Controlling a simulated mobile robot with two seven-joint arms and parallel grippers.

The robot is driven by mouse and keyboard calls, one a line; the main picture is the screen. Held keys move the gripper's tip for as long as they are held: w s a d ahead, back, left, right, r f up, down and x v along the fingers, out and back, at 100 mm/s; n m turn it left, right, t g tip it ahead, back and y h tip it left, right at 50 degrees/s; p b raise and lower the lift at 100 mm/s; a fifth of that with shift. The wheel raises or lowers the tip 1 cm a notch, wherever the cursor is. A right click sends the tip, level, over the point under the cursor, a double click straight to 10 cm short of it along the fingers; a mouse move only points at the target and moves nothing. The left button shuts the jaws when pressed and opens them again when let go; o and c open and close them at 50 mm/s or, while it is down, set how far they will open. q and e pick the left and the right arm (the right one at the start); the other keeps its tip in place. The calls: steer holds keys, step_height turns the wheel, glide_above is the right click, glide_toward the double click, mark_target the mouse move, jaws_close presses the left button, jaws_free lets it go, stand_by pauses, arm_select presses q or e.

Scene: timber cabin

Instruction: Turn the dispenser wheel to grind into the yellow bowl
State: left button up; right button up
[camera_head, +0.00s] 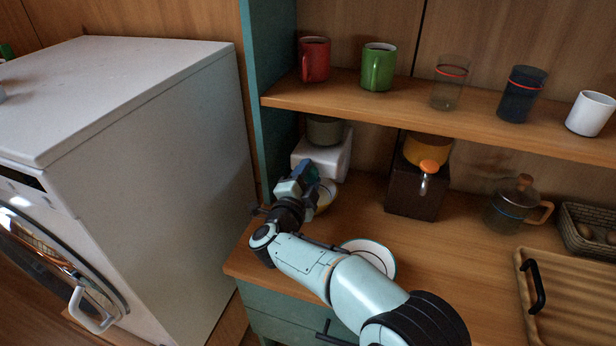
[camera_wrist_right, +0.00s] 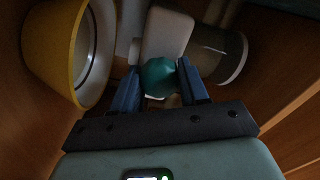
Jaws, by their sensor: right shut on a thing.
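The white dispenser (camera_head: 330,160) with a grey-green hopper (camera_head: 325,130) stands at the left end of the counter, under the shelf. My right gripper (camera_head: 306,178) is at its front. In the right wrist view, the two blue fingers close on a round teal wheel (camera_wrist_right: 160,77) on the white dispenser body (camera_wrist_right: 168,32). The head view hides the wheel behind the gripper. The yellow bowl (camera_wrist_right: 48,45) is at the left of the wrist view, beside the gripper. In the head view the bowl (camera_head: 326,196) is partly hidden by the gripper. My left gripper is out of view.
A dark dispenser (camera_head: 415,190) with an orange knob stands to the right. A plate (camera_head: 385,255) lies under my right forearm. A glass teapot (camera_head: 508,207), basket (camera_head: 580,230) and wooden tray (camera_head: 575,290) are farther right. The shelf (camera_head: 390,108) with cups hangs above.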

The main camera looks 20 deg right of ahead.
steer(key=o, duration=1.1)
steer(key=shift+c, duration=0.2)
steer(key=shift+s+a, duration=0.1)
steer(key=v, duration=1.3)
steer(key=shift+p, duration=0.3)
steer(key=shift+s+a, duration=0.1)
